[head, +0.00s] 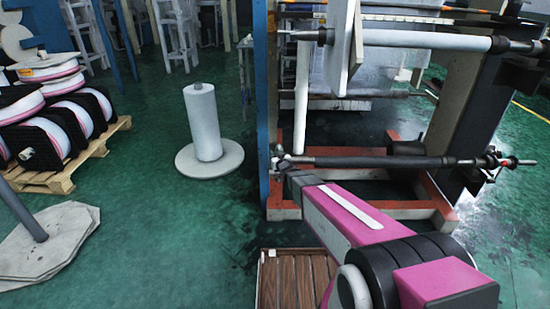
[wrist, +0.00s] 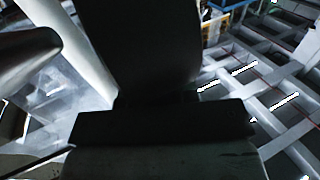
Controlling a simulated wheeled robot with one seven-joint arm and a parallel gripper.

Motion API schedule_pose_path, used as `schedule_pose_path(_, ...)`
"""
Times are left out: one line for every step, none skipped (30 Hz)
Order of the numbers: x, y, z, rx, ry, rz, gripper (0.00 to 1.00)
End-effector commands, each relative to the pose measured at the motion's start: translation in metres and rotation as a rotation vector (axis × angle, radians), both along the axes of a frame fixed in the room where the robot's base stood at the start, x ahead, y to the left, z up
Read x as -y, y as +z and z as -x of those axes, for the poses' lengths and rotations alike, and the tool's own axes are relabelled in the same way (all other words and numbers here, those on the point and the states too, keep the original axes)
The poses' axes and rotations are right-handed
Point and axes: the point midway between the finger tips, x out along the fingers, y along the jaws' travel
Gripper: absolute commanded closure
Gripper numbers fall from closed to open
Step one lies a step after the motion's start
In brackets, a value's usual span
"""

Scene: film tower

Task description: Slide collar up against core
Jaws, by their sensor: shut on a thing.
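My gripper (head: 281,166) is at the left end of the dark lower shaft (head: 390,161) in the head view. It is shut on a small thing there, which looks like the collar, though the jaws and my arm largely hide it. I cannot make out the core for certain; the lower shaft has a dark, thicker middle stretch to the right of my gripper. In the wrist view a large dark shape fills the middle and hides the grip. A dark rounded bar end (wrist: 28,42) shows at upper left there.
An upper shaft carries a white roll (head: 425,40) beside a pale upright plate (head: 340,45). A blue post (head: 263,110) stands close left of my gripper. The red base frame (head: 385,210) lies below.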

Motion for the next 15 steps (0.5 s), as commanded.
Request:
schedule_pose_path(0.0, 0.0, -0.005, 0.001, 0.0, 0.0, 1.0)
schedule_pose_path(0.0, 0.0, -0.007, 0.001, 0.0, 0.0, 1.0)
schedule_pose_path(0.0, 0.0, -0.01, 0.001, 0.0, 0.0, 1.0)
schedule_pose_path(0.001, 0.0, -0.012, 0.001, 0.0, 0.0, 1.0)
schedule_pose_path(0.001, 0.0, -0.014, 0.001, 0.0, 0.0, 1.0)
schedule_pose_path(0.001, -0.001, -0.016, 0.001, 0.0, -0.001, 1.0)
schedule_pose_path(0.001, 0.0, -0.018, 0.001, 0.0, -0.001, 1.0)
schedule_pose_path(0.001, -0.001, -0.02, 0.001, 0.0, -0.001, 1.0)
schedule_pose_path(0.001, -0.001, -0.023, 0.001, 0.0, -0.001, 1.0)
schedule_pose_path(0.001, -0.001, -0.025, 0.001, 0.0, -0.001, 1.0)
schedule_pose_path(0.001, -0.001, -0.027, 0.001, 0.0, -0.001, 1.0)
schedule_pose_path(0.001, -0.001, -0.03, 0.001, 0.0, 0.0, 1.0)
schedule_pose_path(0.002, -0.001, -0.032, 0.001, 0.0, 0.0, 1.0)
schedule_pose_path(0.002, 0.0, -0.034, 0.001, 0.0, 0.0, 1.0)
schedule_pose_path(0.002, 0.0, -0.037, 0.001, 0.0, 0.0, 1.0)
